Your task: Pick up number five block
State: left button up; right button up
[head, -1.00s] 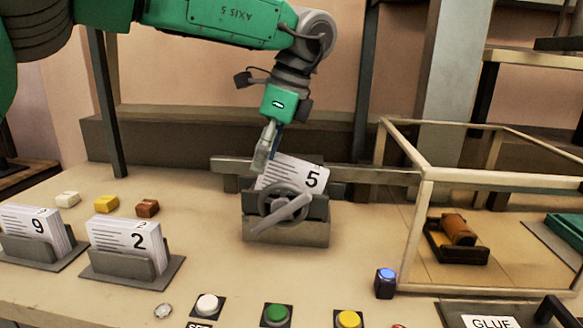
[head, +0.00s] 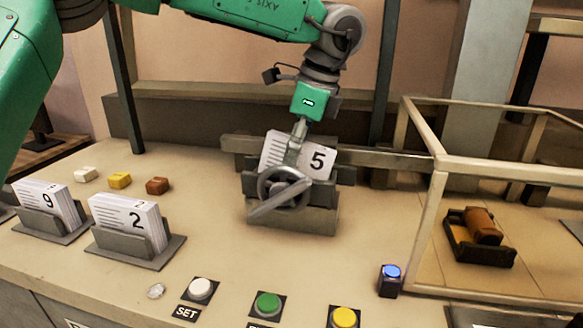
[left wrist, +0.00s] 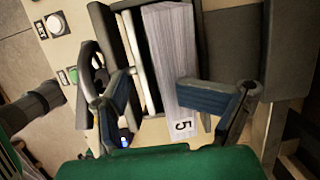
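The number five block (head: 318,160) is a white stack of sheets with a black 5. It stands tilted in the grey vise-like holder (head: 315,220), behind a handwheel (head: 283,188). My left gripper (head: 295,148) is at the block, its finger overlapping the block's face in the head view. In the left wrist view my left gripper (left wrist: 155,88) has its fingers spread, with the block (left wrist: 172,55) between them. The right-hand finger is close to or touching the block; a gap shows on the other side. My right gripper is not in view.
Blocks numbered 9 (head: 50,203) and 2 (head: 130,218) stand in holders at left. Small white, yellow and brown pieces (head: 157,186) lie behind them. Buttons, including a green one (head: 268,304), line the front. A framed enclosure (head: 437,205) stands at right.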

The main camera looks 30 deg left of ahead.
pick_arm(q)
jog(key=shift+s+d+f, duration=0.1)
jog(key=shift+d+f, duration=0.1)
jog(key=shift+d, duration=0.35)
jog(key=shift+d+f, duration=0.15)
jog(key=shift+d, duration=0.4)
jog(key=c, duration=0.6)
jog(key=shift+w+a+f, duration=0.1)
jog(key=shift+w+a, duration=0.1)
jog(key=shift+a, duration=0.2)
grip_shut()
jog(key=shift+s+a, duration=0.2)
jog(key=shift+a, duration=0.9)
jog(key=shift+d, duration=0.25)
jog(key=shift+d+r, duration=0.1)
jog(key=shift+r, duration=0.2)
notch_tip(320, 180, up, 9)
jog(key=shift+w+f+p, duration=0.1)
jog(key=shift+p, duration=0.25)
jog(key=shift+w+d+r, duration=0.1)
jog(key=shift+w+r, duration=0.05)
jog(key=shift+r, duration=0.3)
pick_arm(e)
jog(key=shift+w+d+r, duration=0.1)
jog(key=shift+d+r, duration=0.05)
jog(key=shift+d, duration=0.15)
